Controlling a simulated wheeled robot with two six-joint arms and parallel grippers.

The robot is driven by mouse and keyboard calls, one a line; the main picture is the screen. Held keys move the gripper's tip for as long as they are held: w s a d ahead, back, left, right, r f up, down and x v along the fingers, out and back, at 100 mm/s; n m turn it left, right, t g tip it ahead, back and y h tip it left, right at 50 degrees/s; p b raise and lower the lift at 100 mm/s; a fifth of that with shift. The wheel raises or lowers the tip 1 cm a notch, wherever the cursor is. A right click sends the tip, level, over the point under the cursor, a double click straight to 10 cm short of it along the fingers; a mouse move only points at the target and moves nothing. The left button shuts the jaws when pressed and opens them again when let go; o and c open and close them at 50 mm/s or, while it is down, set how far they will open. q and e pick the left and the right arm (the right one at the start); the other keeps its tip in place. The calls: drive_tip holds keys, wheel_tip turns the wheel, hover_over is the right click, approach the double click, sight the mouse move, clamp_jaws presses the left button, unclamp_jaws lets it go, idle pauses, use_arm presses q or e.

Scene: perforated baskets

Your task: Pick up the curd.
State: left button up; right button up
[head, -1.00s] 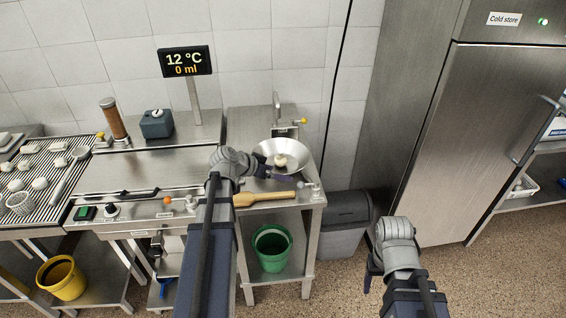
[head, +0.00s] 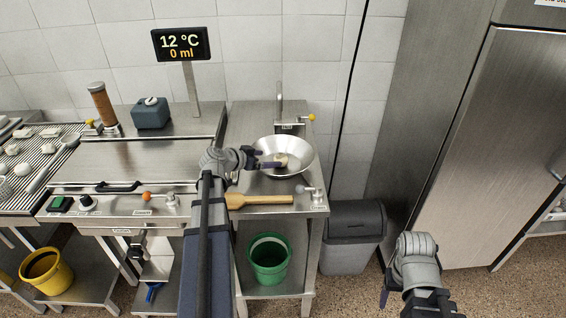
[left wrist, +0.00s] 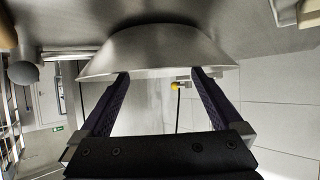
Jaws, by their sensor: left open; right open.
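The curd (head: 281,160) is a small pale lump in a wide metal bowl (head: 302,149) on the steel side table. My left gripper (head: 268,159) is open, its dark fingers at the bowl's left side, pointing at the curd. I cannot tell whether they touch it. In the left wrist view the bowl (left wrist: 158,50) fills the top middle, and the open fingertips of my left gripper (left wrist: 160,76) overlap its rim. The curd is not visible there. My right gripper (head: 386,296) is low at the right, over the floor, away from the table.
A wooden paddle (head: 262,200) lies in front of the bowl. A tap (head: 279,105) stands behind it. A green bucket (head: 270,262) sits on the shelf below. A grey bin (head: 350,240) stands right of the table, before the steel cold store (head: 480,150).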

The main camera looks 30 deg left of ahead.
sight(278, 158)
use_arm(q)
drive_tip(key=shift+b+x, duration=0.45)
drive_tip(key=shift+x, duration=0.55)
drive_tip(key=shift+w+d+f, duration=0.1)
drive_tip(key=shift+w, duration=0.15)
drive_tip(key=b+x, duration=0.2)
drive_tip(key=x, duration=0.3)
drive_tip(key=shift+w+d, duration=0.1)
drive_tip(key=shift+d, duration=0.05)
drive_tip(key=shift+c, duration=0.4)
drive_tip(key=c, duration=1.3)
wheel_tip(278, 158, up, 10)
drive_tip(key=p, duration=0.9)
drive_tip(key=shift+p, duration=0.35)
